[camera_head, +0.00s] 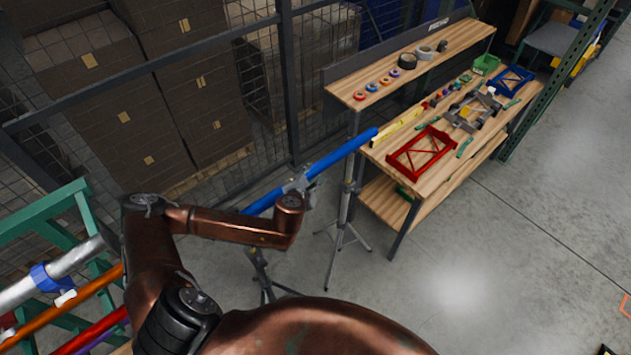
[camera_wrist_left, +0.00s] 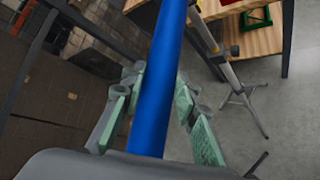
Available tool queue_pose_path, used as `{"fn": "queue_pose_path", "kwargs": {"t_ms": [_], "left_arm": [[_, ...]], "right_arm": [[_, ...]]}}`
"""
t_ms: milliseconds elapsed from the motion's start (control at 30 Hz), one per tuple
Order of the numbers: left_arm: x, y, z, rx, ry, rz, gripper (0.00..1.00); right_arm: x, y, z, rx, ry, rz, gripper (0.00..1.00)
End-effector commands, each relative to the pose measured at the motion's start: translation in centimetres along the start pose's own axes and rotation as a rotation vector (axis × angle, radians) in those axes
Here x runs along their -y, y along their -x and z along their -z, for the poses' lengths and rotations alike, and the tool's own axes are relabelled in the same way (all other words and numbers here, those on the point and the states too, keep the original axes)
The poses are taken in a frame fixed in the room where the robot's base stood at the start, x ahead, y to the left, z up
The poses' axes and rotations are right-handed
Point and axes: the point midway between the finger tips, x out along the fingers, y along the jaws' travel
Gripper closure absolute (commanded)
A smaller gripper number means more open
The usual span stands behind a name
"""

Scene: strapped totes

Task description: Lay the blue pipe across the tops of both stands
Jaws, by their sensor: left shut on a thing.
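The blue pipe (camera_head: 340,154) slants from lower left to upper right in the head view. My left gripper (camera_head: 300,184) is shut on it partway along its length. In the left wrist view the blue pipe (camera_wrist_left: 160,75) runs between the green finger pads of my left gripper (camera_wrist_left: 156,85). One tripod stand (camera_head: 343,218) is right of the gripper, near the workbench; the pipe passes by its top, and I cannot tell whether they touch. Another stand (camera_head: 262,272) is below the gripper, its top hidden by the pipe and my arm. My right gripper is not in view.
A wooden workbench (camera_head: 460,178) with a raised shelf, a red frame (camera_head: 421,153) and tools stands close to the pipe's far end. A mesh fence (camera_head: 290,90) runs behind. A green rack (camera_head: 55,207) with several pipes is at left. Open floor lies to the right.

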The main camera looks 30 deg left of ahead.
Motion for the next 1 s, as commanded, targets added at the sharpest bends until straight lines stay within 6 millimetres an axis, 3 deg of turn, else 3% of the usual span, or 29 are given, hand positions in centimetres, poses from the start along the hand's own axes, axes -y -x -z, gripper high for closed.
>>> {"fn": "queue_pose_path", "kwargs": {"t_ms": [167,567,1000], "left_arm": [[-1.2,-1.0,0.9,0.001,0.000,-0.005,1.00],[-3.7,-2.9,2.9,0.001,0.000,-0.005,1.00],[-0.4,-4.8,4.7,0.002,0.001,-0.002,1.00]], "right_arm": [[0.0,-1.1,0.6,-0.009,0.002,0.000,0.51],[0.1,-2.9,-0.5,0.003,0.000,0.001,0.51],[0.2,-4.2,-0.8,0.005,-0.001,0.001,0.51]]}}
